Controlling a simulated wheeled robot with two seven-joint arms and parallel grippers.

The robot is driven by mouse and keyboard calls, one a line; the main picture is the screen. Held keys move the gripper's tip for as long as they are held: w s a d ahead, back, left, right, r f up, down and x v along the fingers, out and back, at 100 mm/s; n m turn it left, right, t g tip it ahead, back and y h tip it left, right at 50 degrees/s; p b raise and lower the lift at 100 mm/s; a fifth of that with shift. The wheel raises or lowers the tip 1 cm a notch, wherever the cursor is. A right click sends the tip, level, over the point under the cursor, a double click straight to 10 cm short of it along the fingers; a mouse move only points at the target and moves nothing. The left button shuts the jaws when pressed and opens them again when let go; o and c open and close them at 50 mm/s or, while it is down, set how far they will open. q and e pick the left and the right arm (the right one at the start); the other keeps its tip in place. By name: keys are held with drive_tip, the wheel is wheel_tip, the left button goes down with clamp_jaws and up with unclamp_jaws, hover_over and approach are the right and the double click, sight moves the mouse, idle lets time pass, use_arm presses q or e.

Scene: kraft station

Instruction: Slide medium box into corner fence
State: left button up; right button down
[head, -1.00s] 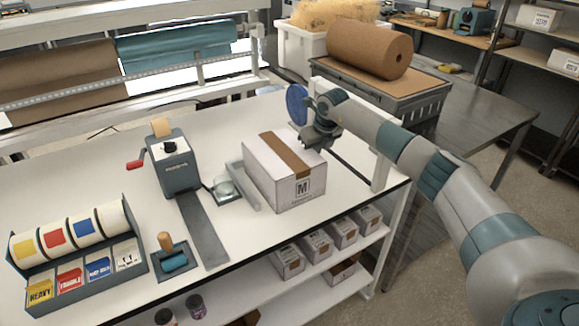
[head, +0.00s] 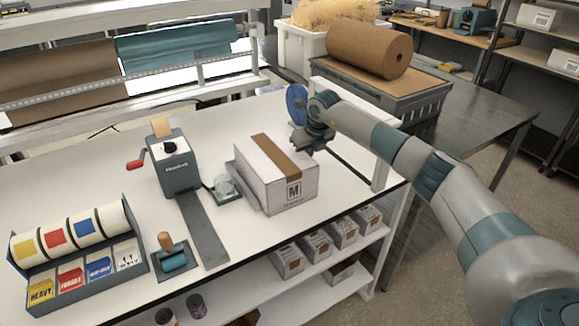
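The medium box (head: 292,193) is a white carton with a brown tape strip on top and an "M" label on its front. It stands upright on the white table, its left side up against the low grey corner fence (head: 245,190). Only the fence's left strip shows; the box hides the rest, so I cannot tell whether the box touches a back rail. My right gripper (head: 312,140) is at the box's back right upper edge, apparently touching it. Its fingers are too small and dark to judge their opening. My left gripper is out of view.
A label rack (head: 80,255) and a stamp (head: 172,255) are at front left. A blue disc (head: 297,104) stands behind. The table right of the box is clear.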

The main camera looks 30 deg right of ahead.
drive_tip(key=shift+a, duration=0.3)
drive_tip(key=shift+a, duration=0.1)
idle(0.4)
drive_tip(key=shift+w+d+b, duration=0.1)
drive_tip(key=shift+d+b, duration=0.35)
drive_tip(key=shift+d, duration=0.6)
drive_tip(key=shift+r, duration=0.15)
wheel_tip(320, 180, up, 10)
drive_tip(key=d+p, duration=0.2)
drive_tip(key=p, duration=0.2)
idle(0.4)
drive_tip(key=shift+a, duration=0.1)
idle(0.4)
